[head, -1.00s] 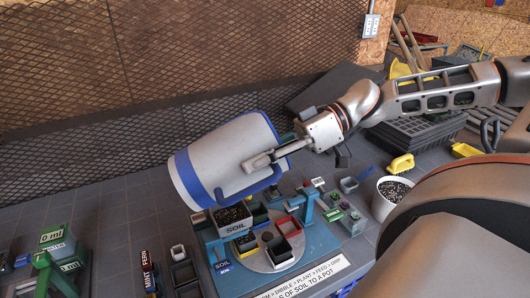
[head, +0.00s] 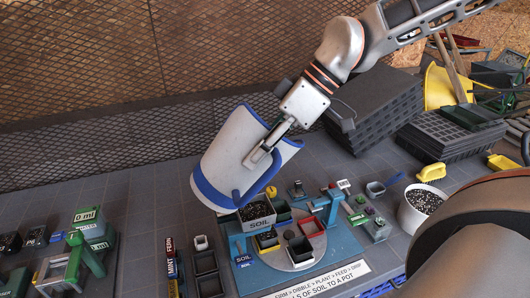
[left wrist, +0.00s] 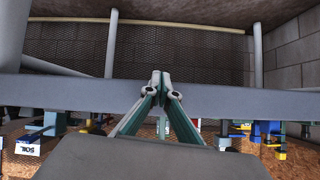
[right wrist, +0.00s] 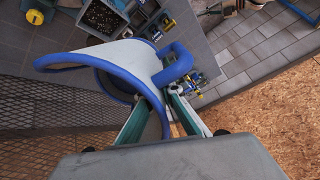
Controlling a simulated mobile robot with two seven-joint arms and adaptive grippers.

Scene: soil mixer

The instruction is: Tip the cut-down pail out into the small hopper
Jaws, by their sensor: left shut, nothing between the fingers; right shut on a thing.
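The cut-down pail (head: 228,143), white with blue edges and a blue handle, hangs tilted in the head view, its blue-banded end low and left. My right gripper (head: 257,157) is shut on it near the handle. In the right wrist view, the fingers (right wrist: 160,95) are at the pail's blue edge (right wrist: 95,57). The small hopper (head: 257,226), a grey box marked SOIL, holds dark speckled soil below and right of the pail. No soil is seen falling; the pail's contents are hidden. My left gripper (left wrist: 160,82) is shut and empty in the left wrist view.
Pots stand on a round turntable (head: 295,262) on a blue base under the hopper. A white bucket of soil (head: 420,205), a yellow brush (head: 430,172) and stacked black trays (head: 375,110) stand to the right. A mesh wall (head: 80,80) rises behind the bench.

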